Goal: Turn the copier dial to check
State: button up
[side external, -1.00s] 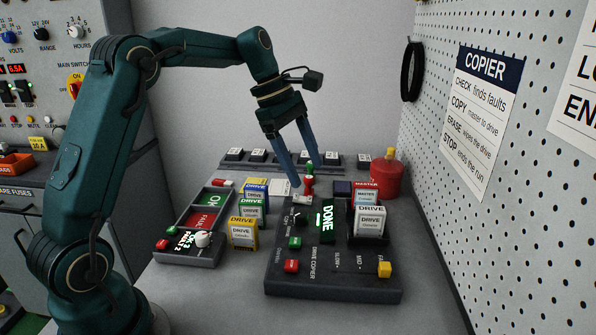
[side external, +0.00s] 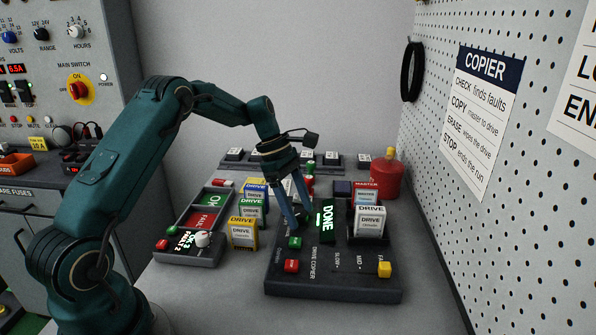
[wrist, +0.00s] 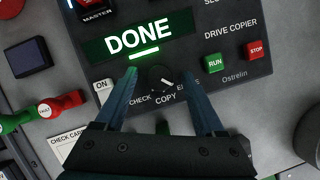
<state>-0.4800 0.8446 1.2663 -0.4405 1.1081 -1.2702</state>
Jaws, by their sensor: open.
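The drive copier (side external: 335,285) is a dark box on the bench, its screen (side external: 324,220) lit green with DONE. In the wrist view, its black dial (wrist: 157,78) sits just below the screen (wrist: 139,38). The dial's white mark points to the lower right, toward the COPY and ERASE side; CHECK is printed at its lower left. My gripper (wrist: 160,73) is open, with one finger on each side of the dial. I cannot tell whether the fingers touch it. ERASE is partly covered by a finger.
Green RUN (wrist: 215,62) and red STOP (wrist: 256,49) buttons lie to the dial's right in the wrist view. Drives (side external: 242,232) stand left of the copier, beside a sorting tray (side external: 190,257). A red canister (side external: 387,178) stands behind.

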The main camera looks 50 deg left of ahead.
grip_shut()
jog(key=shift+m, duration=0.3)
jog(key=shift+w+m+g, duration=0.15)
jog(key=shift+m+g, duration=0.85)
jog(key=shift+m, duration=1.3)
jog(key=shift+r+m, duration=0.1)
jog(key=shift+m, duration=0.4)
grip_release()
